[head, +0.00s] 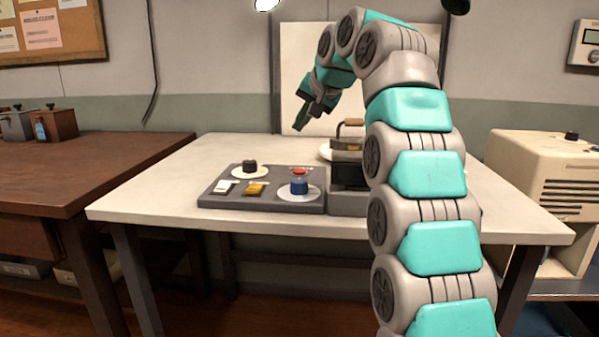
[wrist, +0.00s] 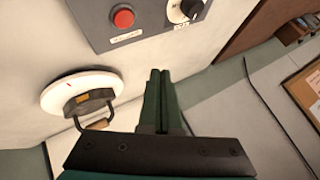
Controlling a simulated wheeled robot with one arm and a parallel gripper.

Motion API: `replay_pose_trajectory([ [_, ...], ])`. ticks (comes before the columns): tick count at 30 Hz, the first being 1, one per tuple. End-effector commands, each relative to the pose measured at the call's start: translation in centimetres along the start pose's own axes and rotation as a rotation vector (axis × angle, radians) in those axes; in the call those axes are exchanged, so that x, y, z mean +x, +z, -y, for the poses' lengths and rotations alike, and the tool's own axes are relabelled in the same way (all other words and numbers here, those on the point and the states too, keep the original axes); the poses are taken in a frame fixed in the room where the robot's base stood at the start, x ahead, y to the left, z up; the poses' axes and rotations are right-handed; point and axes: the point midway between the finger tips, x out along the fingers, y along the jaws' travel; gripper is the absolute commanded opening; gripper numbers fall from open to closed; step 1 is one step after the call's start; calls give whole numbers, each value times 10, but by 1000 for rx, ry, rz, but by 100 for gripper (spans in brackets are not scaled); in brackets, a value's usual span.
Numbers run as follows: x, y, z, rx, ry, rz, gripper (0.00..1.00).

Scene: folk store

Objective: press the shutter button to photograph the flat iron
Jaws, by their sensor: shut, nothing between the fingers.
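The grey control panel (head: 238,199) lies on the white table. A red button (head: 300,171) stands near its far edge, behind a blue knob, and it also shows in the wrist view (wrist: 123,18) with a label beside it. The flat iron (head: 352,128), dark with a wooden handle, is on a round white disc (head: 325,151), partly hidden by a grey box and my arm. The wrist view shows the iron (wrist: 88,102) at the left. My gripper (head: 300,125) is shut and empty, raised behind the panel and left of the iron, apart from both.
The panel also holds a black knob (head: 250,166), a white switch (head: 224,187), a yellow switch (head: 256,188) and the blue knob (head: 299,186). A dark-fronted grey box (head: 346,203) stands to its right. A white backdrop (head: 300,60) rises behind. The table's left side is clear.

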Motion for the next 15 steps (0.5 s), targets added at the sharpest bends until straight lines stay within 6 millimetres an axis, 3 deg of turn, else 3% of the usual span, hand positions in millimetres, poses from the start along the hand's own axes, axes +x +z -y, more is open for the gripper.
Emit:
replay_pose_trajectory([
  [15,22,17,-17,-1,3,1,0],
])
